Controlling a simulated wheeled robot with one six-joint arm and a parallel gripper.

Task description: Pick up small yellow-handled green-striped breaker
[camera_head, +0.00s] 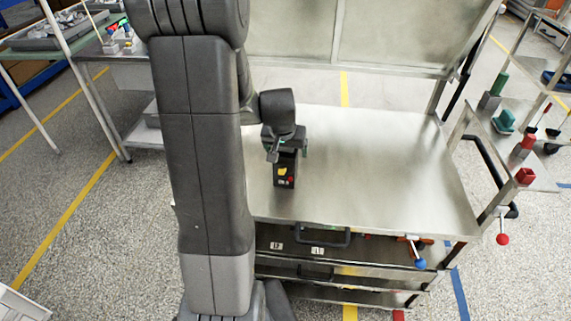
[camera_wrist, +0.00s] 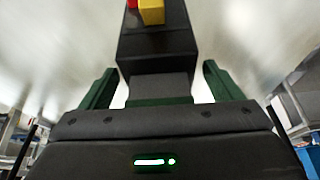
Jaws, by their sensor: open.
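The breaker (camera_head: 286,172) is a small black block with a yellow handle and a red spot, standing on the metal cart top. In the wrist view the breaker (camera_wrist: 157,42) lies straight ahead, its yellow handle at the top edge. A dark green band shows at its near end; I cannot tell whether it is the stripe. My gripper (camera_head: 285,148) is over the breaker's upper end. In the wrist view my gripper (camera_wrist: 160,72) is open, with one green finger on each side of the breaker and visible gaps between. The gripper hides the breaker's upper part in the head view.
The cart top (camera_head: 390,185) is otherwise clear. Shelves below hold labelled dark items and a blue-knobbed handle (camera_head: 419,262). A rack at the right holds a green block (camera_head: 503,122) and red-topped pieces. A bench (camera_head: 60,42) stands at the back left.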

